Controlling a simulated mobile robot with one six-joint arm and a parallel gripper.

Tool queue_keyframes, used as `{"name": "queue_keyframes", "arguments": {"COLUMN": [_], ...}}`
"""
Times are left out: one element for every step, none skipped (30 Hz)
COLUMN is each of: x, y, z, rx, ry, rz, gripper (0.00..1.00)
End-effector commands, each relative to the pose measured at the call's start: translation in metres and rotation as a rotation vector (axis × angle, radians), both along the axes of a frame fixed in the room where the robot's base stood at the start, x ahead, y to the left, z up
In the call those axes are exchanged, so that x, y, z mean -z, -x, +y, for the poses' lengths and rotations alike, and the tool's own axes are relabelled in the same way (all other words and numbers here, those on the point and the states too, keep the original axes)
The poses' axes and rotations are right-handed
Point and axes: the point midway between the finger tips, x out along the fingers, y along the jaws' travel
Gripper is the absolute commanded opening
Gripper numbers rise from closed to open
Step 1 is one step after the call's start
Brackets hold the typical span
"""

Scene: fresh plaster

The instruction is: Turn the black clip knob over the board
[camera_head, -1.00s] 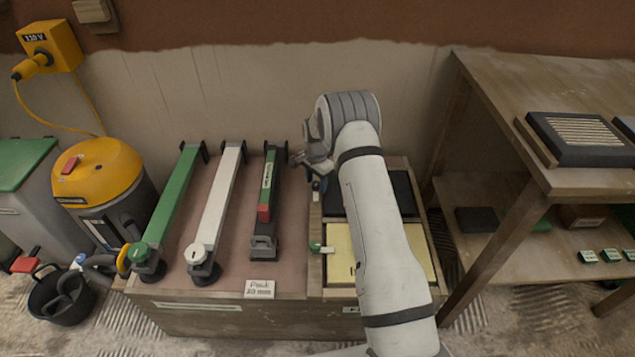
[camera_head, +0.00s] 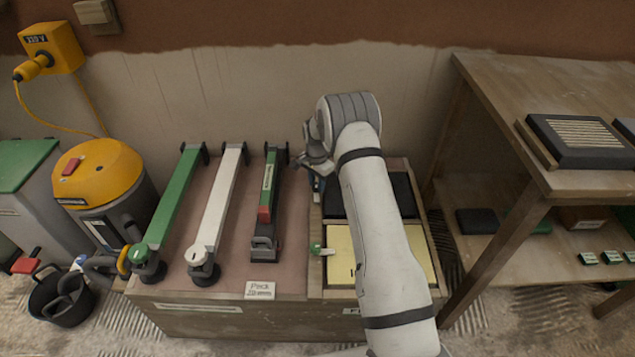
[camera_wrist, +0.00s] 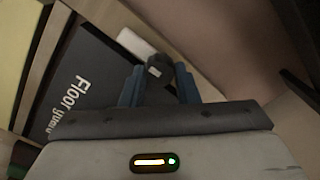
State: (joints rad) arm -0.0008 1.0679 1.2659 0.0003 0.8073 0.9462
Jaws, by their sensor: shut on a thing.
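The black clip knob (camera_wrist: 160,67) sits between my two blue fingertips in the wrist view. My gripper (camera_wrist: 159,84) is shut on it. A white bar (camera_wrist: 135,42) extends from the knob toward the upper left, at the edge of the black board. The black board (camera_wrist: 85,85) carries white lettering, "Floor guard". In the head view the board (camera_head: 402,190) lies in the back right bay of the bench, partly behind my arm. My gripper (camera_head: 318,182) is at the board's left side there, and the knob is hidden.
A green knob (camera_head: 316,248) with a white bar stands beside a yellow board (camera_head: 342,262) in front. Green, white and dark long tools (camera_head: 216,205) lie to the left. A wooden shelf (camera_head: 535,200) stands close on the right, and the wall is behind.

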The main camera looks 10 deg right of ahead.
Motion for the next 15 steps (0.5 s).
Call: {"name": "queue_keyframes", "arguments": {"x": [-0.0001, -0.0002, -0.0003, -0.0003, -0.0004, -0.0005, -0.0006, -0.0006, -0.0007, -0.0007, -0.0007, -0.0007, -0.0008, -0.0008, -0.0007], "y": [0.0005, 0.0004, 0.0004, 0.0004, 0.0003, 0.0003, 0.0002, 0.0002, 0.0002, 0.0002, 0.0001, 0.0001, 0.0000, -0.0001, -0.0001], "z": [-0.0012, -0.0012, -0.0012, -0.0012, -0.0011, -0.0011, -0.0010, -0.0010, -0.0010, -0.0010, -0.0009, -0.0009, -0.0009, -0.0008, -0.0008], "rx": [-0.018, -0.031, -0.053, -0.069, -0.089, -0.117, -0.139, -0.164, -0.198, -0.225, -0.252, -0.290, -0.318, -0.347, -0.385], "ry": [0.001, 0.001, 0.001, 0.001, 0.001, 0.001, 0.001, 0.001, 0.001, 0.001, 0.001, 0.001, 0.001, 0.001, 0.000], "rz": [0.002, 0.002, 0.002, 0.002, 0.002, 0.002, 0.002, 0.002, 0.002, 0.002, 0.002, 0.002, 0.002, 0.002, 0.002], "gripper": [0.05, 0.05, 0.05, 0.05, 0.05, 0.05, 0.05, 0.05, 0.05, 0.05, 0.05, 0.05, 0.05, 0.05, 0.05]}}
